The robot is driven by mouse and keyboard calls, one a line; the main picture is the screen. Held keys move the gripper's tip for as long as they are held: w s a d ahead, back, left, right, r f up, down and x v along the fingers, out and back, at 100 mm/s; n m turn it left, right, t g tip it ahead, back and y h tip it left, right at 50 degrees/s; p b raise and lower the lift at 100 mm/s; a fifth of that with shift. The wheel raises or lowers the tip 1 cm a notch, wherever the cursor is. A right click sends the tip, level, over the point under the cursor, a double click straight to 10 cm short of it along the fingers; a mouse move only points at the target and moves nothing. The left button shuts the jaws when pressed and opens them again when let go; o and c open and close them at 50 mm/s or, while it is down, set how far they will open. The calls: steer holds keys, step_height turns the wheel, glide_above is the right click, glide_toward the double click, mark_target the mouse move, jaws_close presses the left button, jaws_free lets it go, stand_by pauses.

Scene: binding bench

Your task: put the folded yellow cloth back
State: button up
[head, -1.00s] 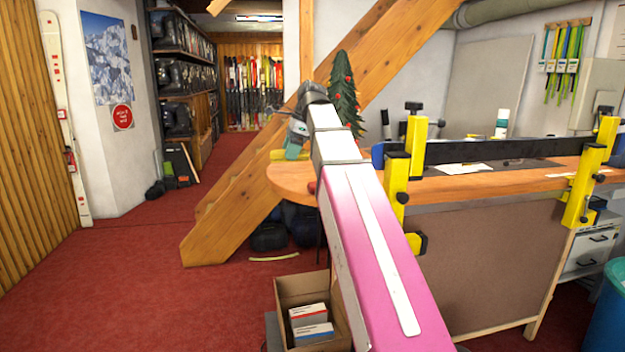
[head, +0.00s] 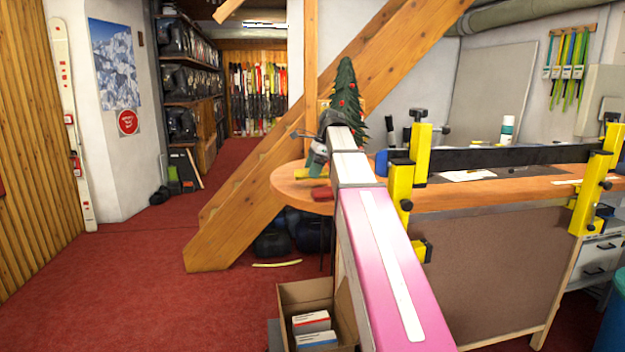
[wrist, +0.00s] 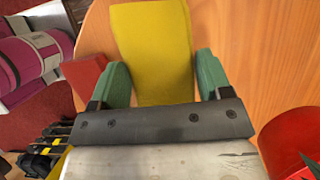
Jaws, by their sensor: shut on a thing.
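The folded yellow cloth (wrist: 152,45) lies between the green fingertips of my gripper (wrist: 163,78) in the wrist view, and the gripper is shut on it. The cloth extends forward past the fingertips over the wooden top. In the head view the cloth (head: 307,174) shows as a small yellow strip over the rounded left end of the bench (head: 290,187), beside my gripper (head: 317,163). Whether the cloth touches the wood I cannot tell. My arm hides part of the bench end.
A red block (wrist: 89,76) lies left of the gripper in the wrist view; it also shows in the head view (head: 322,194). A round red object (wrist: 292,140) is at lower right. A small decorated tree (head: 345,100) stands behind the gripper. Yellow clamps (head: 401,185) stand farther right.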

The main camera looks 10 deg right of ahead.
step_height(320, 180, down, 4)
steer(key=shift+r, duration=0.2)
steer(key=o, duration=0.8)
steer(key=v, duration=1.1)
steer(key=shift+d+r, duration=0.25)
steer(key=shift+r, duration=0.25)
